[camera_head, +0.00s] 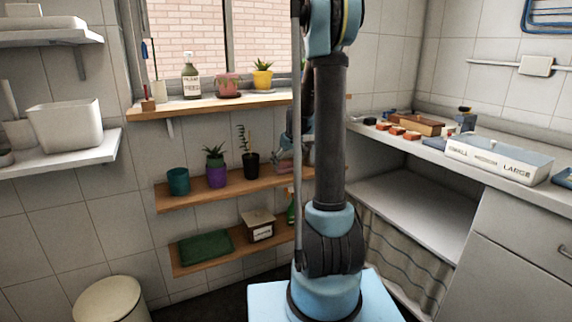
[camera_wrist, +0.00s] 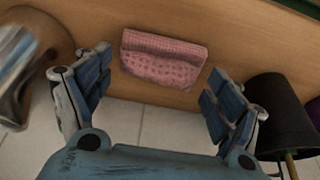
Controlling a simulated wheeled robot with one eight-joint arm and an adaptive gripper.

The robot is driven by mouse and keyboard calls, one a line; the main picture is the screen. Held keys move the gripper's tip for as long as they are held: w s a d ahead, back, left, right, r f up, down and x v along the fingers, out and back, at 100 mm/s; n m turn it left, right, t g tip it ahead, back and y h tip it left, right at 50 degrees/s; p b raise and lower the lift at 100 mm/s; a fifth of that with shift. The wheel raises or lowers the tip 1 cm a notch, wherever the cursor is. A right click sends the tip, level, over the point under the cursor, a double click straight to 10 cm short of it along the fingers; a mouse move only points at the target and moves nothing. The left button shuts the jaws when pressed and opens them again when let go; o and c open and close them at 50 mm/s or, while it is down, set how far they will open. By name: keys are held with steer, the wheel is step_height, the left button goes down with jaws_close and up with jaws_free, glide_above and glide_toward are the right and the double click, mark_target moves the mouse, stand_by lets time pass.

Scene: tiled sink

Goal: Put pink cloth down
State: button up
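The pink cloth (camera_wrist: 163,58) lies folded on a wooden shelf (camera_wrist: 180,97) in the wrist view. In the head view a small part of the cloth (camera_head: 284,165) shows at the right end of the middle shelf (camera_head: 205,193), beside my arm. My gripper (camera_wrist: 157,84) is open, with its two blue fingers spread apart on either side of the cloth. I see no finger touching the cloth, and the space between the fingers looks empty.
A black pot (camera_wrist: 275,112) stands close to the right finger in the wrist view. A blurred metallic object (camera_wrist: 15,75) is at the left. In the head view the potted plant (camera_head: 250,162) stands left of the cloth, and the upper shelf (camera_head: 210,105) runs above it.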

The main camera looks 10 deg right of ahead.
steer(key=shift+r, duration=0.1)
steer(key=v, duration=1.1)
steer(key=s+a+m+g, duration=0.1)
steer(key=s+a+m, duration=0.1)
steer(key=s, duration=2)
steer(key=s+f, duration=0.5)
steer(key=s, duration=0.4)
steer(key=s+f+m+g+h, duration=0.1)
steer(key=s+f, duration=0.5)
steer(key=s, duration=0.3)
steer(key=shift+d+f, duration=0.2)
steer(key=shift+d, duration=0.1)
steer(key=shift+w+f, duration=0.2)
steer(key=shift+w, duration=0.25)
